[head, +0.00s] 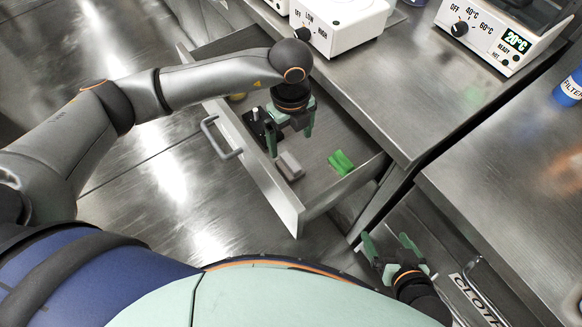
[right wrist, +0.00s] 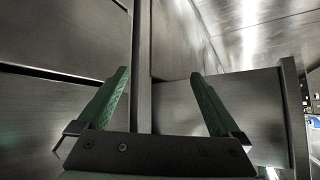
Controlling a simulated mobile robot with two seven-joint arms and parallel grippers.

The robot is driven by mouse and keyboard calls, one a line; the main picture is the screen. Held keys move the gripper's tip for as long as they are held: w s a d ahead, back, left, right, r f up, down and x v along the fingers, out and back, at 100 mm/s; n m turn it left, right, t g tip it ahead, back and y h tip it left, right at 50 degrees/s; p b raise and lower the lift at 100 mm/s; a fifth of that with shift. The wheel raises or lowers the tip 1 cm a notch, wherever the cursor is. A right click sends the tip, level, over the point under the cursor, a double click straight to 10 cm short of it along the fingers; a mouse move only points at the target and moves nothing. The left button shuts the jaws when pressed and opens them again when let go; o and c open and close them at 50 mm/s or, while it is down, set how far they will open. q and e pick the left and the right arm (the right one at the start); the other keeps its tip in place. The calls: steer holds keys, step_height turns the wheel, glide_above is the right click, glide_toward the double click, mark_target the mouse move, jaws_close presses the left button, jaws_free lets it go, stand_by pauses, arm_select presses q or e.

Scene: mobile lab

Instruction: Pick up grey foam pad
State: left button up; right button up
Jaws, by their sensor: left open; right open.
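The grey foam pad (head: 289,165) lies on the floor of an open drawer (head: 254,168), close to its front panel, in the head view. My left gripper (head: 291,130) is open and empty over the drawer, just above the pad in the picture. The pad is apart from its fingers. My right gripper (head: 386,241) is open and empty beside the drawer's near right corner, outside it. In the right wrist view my right gripper (right wrist: 160,74) shows both green fingers spread with nothing between them.
A green block (head: 341,162) lies in the drawer right of the pad. A dark object with a white top (head: 257,118) and a yellowish object (head: 238,97) are farther back in it. A steel counter (head: 385,95) with white devices (head: 343,22) overhangs the drawer's right side.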

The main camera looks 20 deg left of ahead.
mark_target(292, 163)
arm_select(q)
step_height(292, 163, down, 7)
steer(key=shift+s+d+f+b, duration=0.1)
steer(key=shift+f+b, duration=0.05)
steer(key=shift+b, duration=0.45)
step_height(292, 163, down, 3)
steer(key=shift+s+d+r+b, duration=0.1)
steer(key=shift+s+r+b, duration=0.1)
steer(key=shift+b, duration=0.2)
steer(key=shift+w+f, duration=0.1)
steer(key=shift+f, duration=0.6)
steer(key=c, duration=1.4)
steer(key=shift+r, duration=0.2)
steer(key=shift+c, duration=0.2)
step_height(292, 163, up, 4)
steer(key=shift+w+r+p, duration=0.1)
steer(key=shift+r+p, duration=0.05)
steer(key=shift+p, duration=0.4)
step_height(292, 163, up, 4)
steer(key=shift+r+p, duration=0.15)
steer(key=shift+p, duration=0.25)
steer(key=shift+r, duration=0.55)
arm_select(e)
steer(key=shift+w, duration=0.1)
